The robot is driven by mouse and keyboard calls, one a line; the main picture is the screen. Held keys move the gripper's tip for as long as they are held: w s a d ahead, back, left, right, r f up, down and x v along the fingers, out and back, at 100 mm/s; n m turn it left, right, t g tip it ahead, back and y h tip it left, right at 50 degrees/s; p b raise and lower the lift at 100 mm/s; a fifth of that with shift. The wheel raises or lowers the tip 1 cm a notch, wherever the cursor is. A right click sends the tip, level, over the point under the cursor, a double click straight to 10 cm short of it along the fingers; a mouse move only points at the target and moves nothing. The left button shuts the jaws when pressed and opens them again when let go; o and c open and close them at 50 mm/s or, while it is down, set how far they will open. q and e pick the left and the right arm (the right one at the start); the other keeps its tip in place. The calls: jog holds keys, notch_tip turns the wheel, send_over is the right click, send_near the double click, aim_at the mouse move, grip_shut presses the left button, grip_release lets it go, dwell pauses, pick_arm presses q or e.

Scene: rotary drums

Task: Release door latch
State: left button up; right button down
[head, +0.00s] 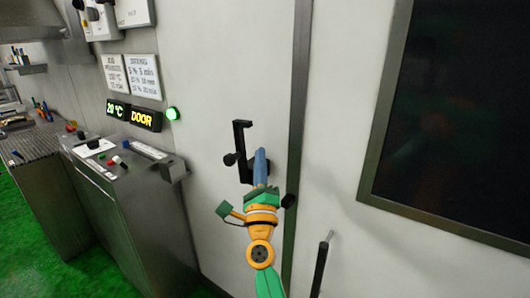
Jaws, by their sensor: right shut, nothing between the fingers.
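The door latch (239,135) is a black, hook-shaped bracket with a round knob, mounted on the pale door (222,95) in the middle of the head view. My right gripper (260,152) is in front of the latch's lower right part. Its blue fingers are shut together and hold nothing. The fingers overlap the bracket in the picture, and I cannot tell whether they touch it. They hide part of the latch's lower end. My left gripper is not in view.
A metal control console (130,185) stands at the left. A dark framed panel (450,120) is at the right. A black rod (319,268) stands low right of my arm.

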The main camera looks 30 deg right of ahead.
jog(key=s, duration=0.1)
jog(key=s+a, duration=0.1)
jog(key=s, duration=0.1)
jog(key=shift+s+a+p, duration=0.1)
jog(key=shift+a+p, duration=0.05)
jog(key=shift+p, duration=0.25)
